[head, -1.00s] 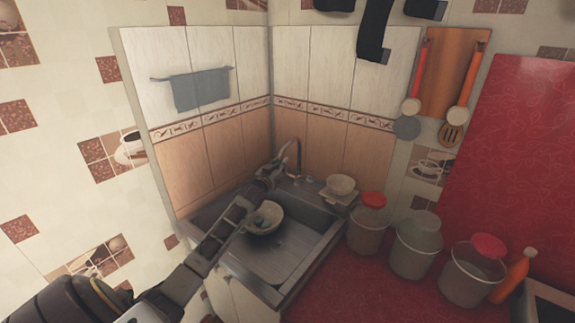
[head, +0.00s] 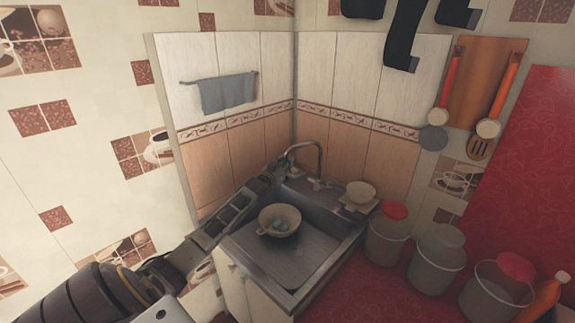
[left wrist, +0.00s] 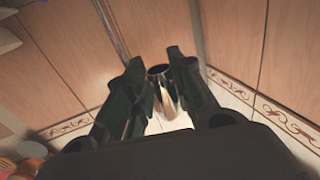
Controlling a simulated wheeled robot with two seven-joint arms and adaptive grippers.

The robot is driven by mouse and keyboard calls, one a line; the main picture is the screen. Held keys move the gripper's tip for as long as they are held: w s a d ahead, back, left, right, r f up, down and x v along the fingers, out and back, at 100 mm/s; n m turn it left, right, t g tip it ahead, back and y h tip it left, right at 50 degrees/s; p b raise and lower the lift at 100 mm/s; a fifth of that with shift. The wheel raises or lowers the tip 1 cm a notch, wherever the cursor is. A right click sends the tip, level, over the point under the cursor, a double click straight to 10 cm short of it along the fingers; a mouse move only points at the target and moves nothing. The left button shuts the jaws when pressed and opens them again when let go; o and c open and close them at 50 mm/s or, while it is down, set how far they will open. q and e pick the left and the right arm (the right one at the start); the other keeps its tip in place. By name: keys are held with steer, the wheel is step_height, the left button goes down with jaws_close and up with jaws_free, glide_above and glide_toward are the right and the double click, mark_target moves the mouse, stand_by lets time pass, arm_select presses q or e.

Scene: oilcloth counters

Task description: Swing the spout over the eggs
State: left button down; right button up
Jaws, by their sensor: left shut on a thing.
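The metal spout (head: 306,145) arches up from the back of the sink (head: 308,262) and points left, toward the left tiled wall. My left gripper (head: 276,170) is at the spout's free end. In the left wrist view its two fingers (left wrist: 162,92) are closed around a short metallic tube end, the spout's. The eggs (head: 280,225) are small and bluish-green and lie in a beige bowl (head: 266,213) with a handle, at the left of the sink. The spout's end is behind and above the bowl, not over the eggs. My right gripper is not in view.
A small stack of pale dishes (head: 361,192) stands right of the tap. Several clear canisters with lids (head: 387,243) line the red counter (head: 345,290). A grey towel (head: 228,91) hangs on the left wall. The sink's right part is empty.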

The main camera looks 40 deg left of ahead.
arm_select(q)
steer(key=shift+a+r, duration=0.25)
steer(key=shift+r, duration=0.05)
steer(key=c, duration=1.3)
jaws_free()
steer(key=shift+s, duration=0.15)
steer(key=shift+d+f, duration=0.15)
steer(key=shift+f, duration=0.05)
steer(key=shift+s+d, duration=0.1)
steer(key=shift+s, duration=0.3)
steer(key=shift+s+d+r, duration=0.1)
steer(key=shift+s+d, duration=0.2)
steer(key=shift+s, duration=1.55)
steer(key=shift+s+d, duration=0.3)
steer(key=shift+s, duration=1.5)
steer(key=shift+s+d+r, duration=0.1)
steer(key=shift+s+d, duration=0.2)
steer(key=shift+s, duration=1.55)
steer(key=shift+f, duration=0.1)
